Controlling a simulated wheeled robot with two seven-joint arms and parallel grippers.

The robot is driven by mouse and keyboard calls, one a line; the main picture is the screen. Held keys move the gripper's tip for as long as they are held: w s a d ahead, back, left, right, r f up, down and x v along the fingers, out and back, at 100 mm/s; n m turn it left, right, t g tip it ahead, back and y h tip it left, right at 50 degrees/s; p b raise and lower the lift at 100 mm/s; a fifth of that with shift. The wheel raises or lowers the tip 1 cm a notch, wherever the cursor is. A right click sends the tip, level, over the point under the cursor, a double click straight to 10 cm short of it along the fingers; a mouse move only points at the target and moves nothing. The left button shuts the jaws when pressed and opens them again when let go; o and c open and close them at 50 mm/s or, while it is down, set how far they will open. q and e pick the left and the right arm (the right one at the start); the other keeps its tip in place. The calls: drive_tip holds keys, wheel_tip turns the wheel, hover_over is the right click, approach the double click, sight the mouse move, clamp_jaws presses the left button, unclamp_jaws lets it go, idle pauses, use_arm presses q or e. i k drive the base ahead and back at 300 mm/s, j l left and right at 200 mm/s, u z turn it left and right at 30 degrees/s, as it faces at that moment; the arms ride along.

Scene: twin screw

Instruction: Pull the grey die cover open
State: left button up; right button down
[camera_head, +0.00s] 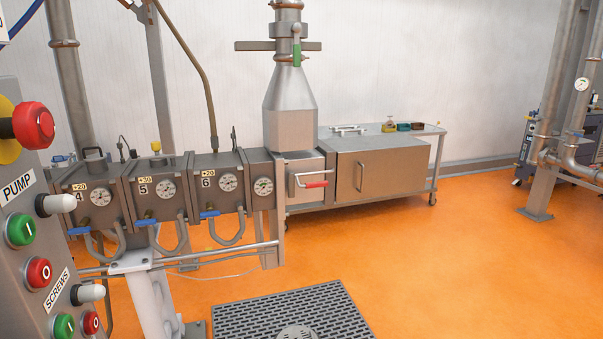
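The grey die cover (398,174) looks like a box-shaped grey housing at the right end of the machine line. A bar handle (361,177) stands upright on its front face, near the left edge. The cover sits against the lighter metal block (309,162) on its left, with no clear gap visible between them. Neither of my grippers is in view.
A control panel (28,190) with red and green buttons stands close at the left. Gauged barrel blocks (155,212) run toward the cover. A wheeled metal table (432,130) is behind it. A floor grating (262,316) lies in front. The orange floor at right is clear.

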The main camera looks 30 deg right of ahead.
sight(368, 167)
drive_tip(key=z, duration=1.6)
drive_tip(key=i+l, duration=0.15)
drive_tip(key=i, duration=0.3)
drive_tip(key=i+l, duration=0.2)
drive_tip(key=i, duration=0.25)
drive_tip(key=i+l, duration=0.15)
drive_tip(key=i, duration=0.3)
drive_tip(key=i+l, duration=0.2)
drive_tip(key=i, duration=0.25)
drive_tip(key=i+l+u, duration=0.1)
drive_tip(key=i, duration=0.35)
drive_tip(key=i+l, duration=0.25)
drive_tip(key=i, duration=0.2)
